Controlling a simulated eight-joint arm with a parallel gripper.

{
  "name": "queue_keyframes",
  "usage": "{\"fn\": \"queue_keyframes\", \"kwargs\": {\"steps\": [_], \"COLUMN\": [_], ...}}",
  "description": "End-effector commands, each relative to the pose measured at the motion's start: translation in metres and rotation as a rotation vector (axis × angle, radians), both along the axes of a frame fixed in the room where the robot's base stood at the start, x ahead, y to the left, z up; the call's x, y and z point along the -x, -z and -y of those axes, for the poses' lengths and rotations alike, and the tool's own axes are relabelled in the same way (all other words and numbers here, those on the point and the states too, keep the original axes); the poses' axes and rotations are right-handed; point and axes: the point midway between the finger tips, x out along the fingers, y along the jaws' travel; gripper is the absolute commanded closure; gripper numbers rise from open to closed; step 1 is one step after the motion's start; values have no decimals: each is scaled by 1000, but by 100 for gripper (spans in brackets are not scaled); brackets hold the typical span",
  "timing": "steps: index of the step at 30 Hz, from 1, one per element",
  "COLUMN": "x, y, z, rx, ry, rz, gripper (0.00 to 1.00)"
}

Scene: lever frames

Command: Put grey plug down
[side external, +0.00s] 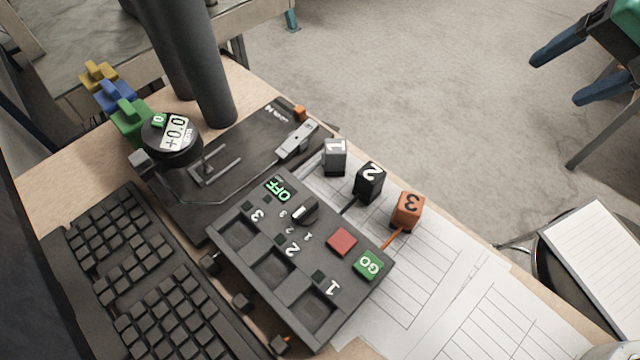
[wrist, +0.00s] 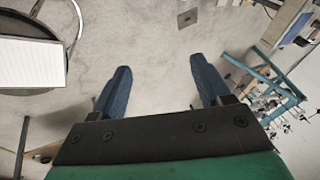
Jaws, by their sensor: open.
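The grey plug (side external: 335,155), a small block marked 1, stands on the desk beside the black board, at the edge of the paper sheets. My gripper (side external: 556,81) is open and empty at the upper right of the side external view, far from the plug and out past the desk edge. In the wrist view the two blue fingers of my gripper (wrist: 160,66) are spread with nothing between them, over grey floor. The plug does not show in the wrist view.
A black plug (side external: 369,182) marked 2 and an orange plug (side external: 407,210) marked 3 stand beside the grey one. The control panel (side external: 300,250) has several dark recesses. A keyboard (side external: 140,270) lies left. A chair with a white pad (side external: 600,265) stands right.

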Motion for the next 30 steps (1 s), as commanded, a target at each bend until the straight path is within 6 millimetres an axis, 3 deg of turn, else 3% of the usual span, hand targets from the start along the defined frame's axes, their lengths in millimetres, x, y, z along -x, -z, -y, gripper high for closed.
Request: {"fn": "queue_keyframes", "kwargs": {"steps": [1, 3, 9, 30], "x": [11, 23, 45, 49], "y": [5, 13, 31, 36], "z": [20, 42, 76, 81], "rx": [67, 172, 392, 444], "ry": [-70, -186, -399, -453], "rz": [53, 119, 215, 229], "gripper": [30, 30, 30, 30]}}
